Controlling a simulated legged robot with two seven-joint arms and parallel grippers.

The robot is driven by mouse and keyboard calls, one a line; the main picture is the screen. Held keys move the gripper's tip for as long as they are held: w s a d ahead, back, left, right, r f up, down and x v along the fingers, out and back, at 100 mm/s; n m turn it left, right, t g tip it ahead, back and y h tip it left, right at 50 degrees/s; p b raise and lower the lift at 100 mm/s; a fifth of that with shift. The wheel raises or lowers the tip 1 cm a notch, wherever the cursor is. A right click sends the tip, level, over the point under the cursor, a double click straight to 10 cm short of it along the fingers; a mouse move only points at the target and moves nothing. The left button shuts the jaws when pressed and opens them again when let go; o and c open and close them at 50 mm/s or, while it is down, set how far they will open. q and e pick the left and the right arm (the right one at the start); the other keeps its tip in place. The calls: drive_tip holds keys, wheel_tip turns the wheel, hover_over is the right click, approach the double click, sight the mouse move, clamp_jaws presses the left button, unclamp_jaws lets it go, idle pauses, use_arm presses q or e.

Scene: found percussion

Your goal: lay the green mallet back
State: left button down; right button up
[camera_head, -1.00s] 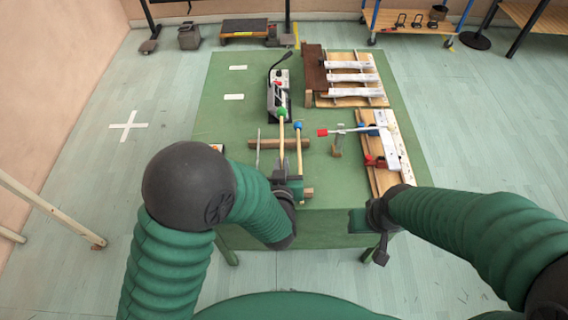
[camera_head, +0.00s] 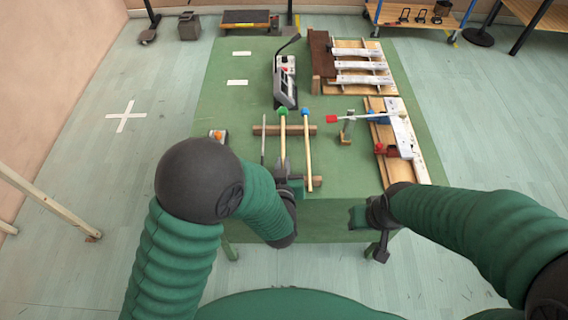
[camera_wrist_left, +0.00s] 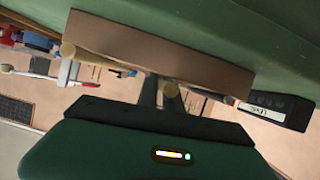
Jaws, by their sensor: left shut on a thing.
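The green mallet (camera_head: 282,137) has a green head and a pale wooden handle and points away from me over the rear wooden bar (camera_head: 268,130) of a rack. My left gripper (camera_head: 283,176) is shut on its handle near the front bar (camera_head: 316,182). Whether the mallet touches the bars is unclear. In the left wrist view the handle end (camera_wrist_left: 172,91) shows between my fingers (camera_wrist_left: 160,93), beside a wooden bar (camera_wrist_left: 150,52). My right gripper (camera_head: 372,218) hangs by the table's front edge, its jaws unclear.
A blue-headed mallet (camera_head: 308,150) lies close on the right and a thin metal rod (camera_head: 263,148) on the left. A red-tipped mallet (camera_head: 345,119) rests farther right by wooden bar units (camera_head: 404,140). A grey device (camera_head: 285,82) stands behind the rack. The left tabletop (camera_head: 225,110) is mostly clear.

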use_arm(q)
drive_tip(key=shift+d+f, duration=0.2)
drive_tip(key=shift+f, duration=0.05)
drive_tip(key=shift+d, duration=0.25)
drive_tip(key=c, duration=1.5)
unclamp_jaws()
drive_tip(key=shift+a+f, duration=0.1)
drive_tip(key=shift+a, duration=0.15)
drive_tip(key=shift+o, duration=0.2)
use_arm(e)
drive_tip(key=shift+d+f, duration=0.25)
use_arm(q)
drive_tip(key=shift+d, duration=0.15)
use_arm(e)
drive_tip(key=shift+d, duration=0.1)
